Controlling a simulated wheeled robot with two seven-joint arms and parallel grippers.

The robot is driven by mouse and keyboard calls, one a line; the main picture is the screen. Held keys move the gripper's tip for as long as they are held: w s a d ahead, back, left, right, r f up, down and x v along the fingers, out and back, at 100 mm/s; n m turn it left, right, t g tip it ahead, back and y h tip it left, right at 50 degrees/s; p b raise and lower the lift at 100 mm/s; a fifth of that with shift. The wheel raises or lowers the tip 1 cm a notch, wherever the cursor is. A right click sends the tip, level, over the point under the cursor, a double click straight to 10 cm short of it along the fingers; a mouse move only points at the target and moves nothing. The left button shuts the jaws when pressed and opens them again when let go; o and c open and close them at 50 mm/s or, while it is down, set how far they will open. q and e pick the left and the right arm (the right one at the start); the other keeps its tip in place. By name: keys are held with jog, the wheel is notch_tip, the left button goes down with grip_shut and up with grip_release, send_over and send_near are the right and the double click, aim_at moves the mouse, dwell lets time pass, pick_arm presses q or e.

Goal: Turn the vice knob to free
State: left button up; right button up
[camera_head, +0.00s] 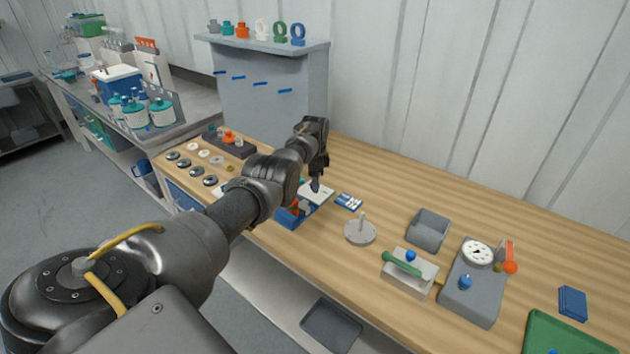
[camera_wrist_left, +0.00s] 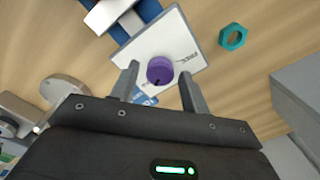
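The vice has a white top plate (camera_wrist_left: 190,45) with dark lettering that seems to read FREE, and a round purple knob (camera_wrist_left: 160,70) on it. In the head view the white plate (camera_head: 322,194) and blue vice body (camera_head: 288,219) are partly hidden by my arm. My left gripper (camera_wrist_left: 159,72) is open, with one finger on each side of the knob and a visible gap on both sides. The head view shows this gripper (camera_head: 315,186) pointing down over the plate. I cannot tell whether the fingertips are level with the knob. My right gripper is not in view.
A teal nut (camera_wrist_left: 233,37) lies near the plate. A blue and white card (camera_head: 349,201) and a grey disc with a post (camera_head: 360,233) are close by.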

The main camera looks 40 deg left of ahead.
pick_arm(q)
jog(key=c, duration=0.8)
jog(key=shift+n, duration=0.3)
jog(key=shift+o, duration=0.2)
jog(key=n, duration=1)
jog(key=shift+n, duration=0.4)
jog(key=n+b, duration=0.1)
jog(key=n, duration=0.5)
jog(key=shift+a, duration=0.1)
jog(key=n+b, duration=0.1)
jog(key=n, duration=0.5)
jog(key=shift+n, duration=0.3)
jog(key=shift+r, duration=0.1)
